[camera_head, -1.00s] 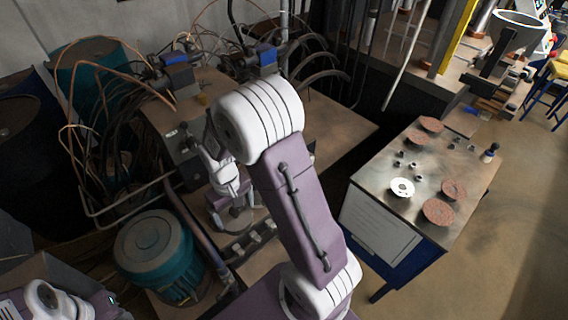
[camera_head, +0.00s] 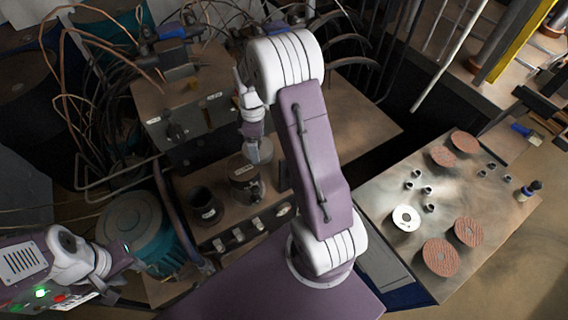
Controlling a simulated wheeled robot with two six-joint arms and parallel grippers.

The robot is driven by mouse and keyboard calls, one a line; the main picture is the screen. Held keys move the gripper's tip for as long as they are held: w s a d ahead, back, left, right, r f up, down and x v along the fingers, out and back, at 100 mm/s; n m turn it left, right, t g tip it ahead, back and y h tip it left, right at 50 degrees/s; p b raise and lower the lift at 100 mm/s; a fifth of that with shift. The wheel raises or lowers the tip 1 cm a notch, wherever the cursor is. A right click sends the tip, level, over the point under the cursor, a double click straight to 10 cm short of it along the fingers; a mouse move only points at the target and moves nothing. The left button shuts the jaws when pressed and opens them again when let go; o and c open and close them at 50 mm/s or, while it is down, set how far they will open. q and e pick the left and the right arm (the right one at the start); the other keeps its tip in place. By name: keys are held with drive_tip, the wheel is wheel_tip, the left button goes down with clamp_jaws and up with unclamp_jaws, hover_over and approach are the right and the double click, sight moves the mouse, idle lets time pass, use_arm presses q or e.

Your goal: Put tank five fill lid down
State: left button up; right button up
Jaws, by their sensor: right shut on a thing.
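My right gripper (camera_head: 260,156) points down behind my raised arm, at the top of a brown-grey cylinder (camera_head: 243,186) with a small label on the machine bench. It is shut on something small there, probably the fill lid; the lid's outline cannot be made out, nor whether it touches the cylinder. An open dark cylinder (camera_head: 206,206) with a label stands just left of it. My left gripper (camera_head: 128,262) is at the lower left in front of the teal motor, away from the cylinders; its jaws are too small to read.
A teal motor (camera_head: 133,225) and bent pipe rail stand left of the cylinders. Hoses and cables crowd the back. A metal table (camera_head: 385,200) at right holds several reddish discs (camera_head: 440,257), a white disc (camera_head: 406,218) and small dark parts.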

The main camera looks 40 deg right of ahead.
drive_tip(key=w+d+f+n+b, duration=0.2)
drive_tip(key=d+f+n, duration=0.1)
drive_tip(key=d+n, duration=0.3)
drive_tip(key=d+f+n+b, duration=0.1)
drive_tip(key=d+f, duration=0.1)
drive_tip(key=f, duration=0.3)
drive_tip(key=d+f+n+b, duration=0.1)
drive_tip(key=d+f+b, duration=0.1)
drive_tip(key=f, duration=0.3)
drive_tip(key=d+f+n+b, duration=0.1)
drive_tip(key=d+f+n, duration=0.1)
drive_tip(key=f, duration=0.3)
drive_tip(key=shift+w+f, duration=0.3)
drive_tip(key=shift+w, duration=0.05)
wheel_tip(320, 180, down, 3)
drive_tip(key=shift+s+a+f, duration=0.1)
drive_tip(key=shift+f, duration=0.25)
drive_tip(key=shift+f, duration=0.1)
